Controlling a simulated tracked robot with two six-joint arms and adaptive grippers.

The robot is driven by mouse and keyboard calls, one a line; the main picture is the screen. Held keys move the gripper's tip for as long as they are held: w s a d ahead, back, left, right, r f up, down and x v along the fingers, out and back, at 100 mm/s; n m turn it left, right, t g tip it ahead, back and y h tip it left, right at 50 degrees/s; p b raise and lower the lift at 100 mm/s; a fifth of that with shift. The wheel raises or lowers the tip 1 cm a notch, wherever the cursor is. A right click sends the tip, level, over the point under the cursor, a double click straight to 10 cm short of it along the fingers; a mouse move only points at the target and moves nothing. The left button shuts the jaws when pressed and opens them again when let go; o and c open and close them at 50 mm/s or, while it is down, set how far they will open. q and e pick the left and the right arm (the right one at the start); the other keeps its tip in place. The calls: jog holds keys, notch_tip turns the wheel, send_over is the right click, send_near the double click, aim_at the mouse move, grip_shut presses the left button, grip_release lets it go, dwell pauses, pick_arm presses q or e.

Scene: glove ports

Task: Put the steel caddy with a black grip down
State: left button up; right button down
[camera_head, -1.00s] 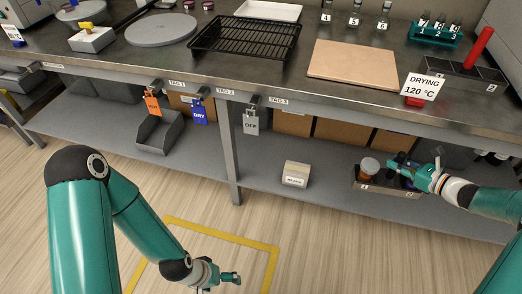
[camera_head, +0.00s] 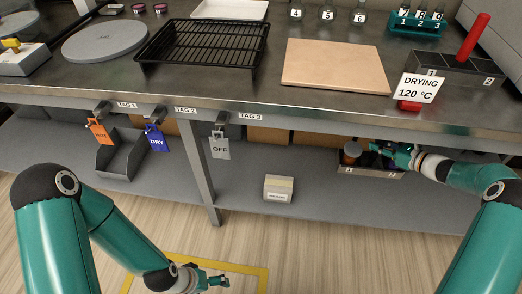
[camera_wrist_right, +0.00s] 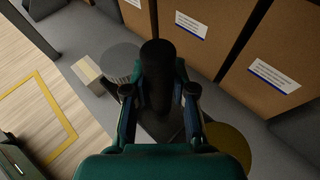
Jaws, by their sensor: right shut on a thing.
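The steel caddy (camera_head: 372,173) is under the bench, over the lower shelf, in front of brown boxes. Its black grip (camera_wrist_right: 157,70) stands up between my right fingers in the wrist view. My right gripper (camera_head: 385,150) is shut on that grip from the right side. A brown jar (camera_head: 351,154) sits in the caddy's left end. In the wrist view a grey round lid (camera_wrist_right: 120,60) and a yellowish round top (camera_wrist_right: 228,145) flank the grip. Whether the caddy's base touches the shelf is not clear. My left gripper (camera_head: 215,281) is low over the floor, away from the caddy; its jaws are too small to read.
The lower shelf (camera_head: 320,197) has free room between the small white box (camera_head: 278,188) and the caddy. Brown cartons (camera_wrist_right: 200,28) line the back. The bench edge (camera_head: 300,112) runs overhead, with tags hanging below it. A bench leg (camera_head: 199,170) stands left.

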jog(key=shift+w, duration=0.3)
notch_tip(320, 180, down, 20)
jog(key=b, duration=0.6)
jog(key=c, duration=1)
grip_release()
jog(key=shift+s, duration=0.1)
jog(key=shift+o, duration=0.2)
jog(key=shift+r, duration=0.1)
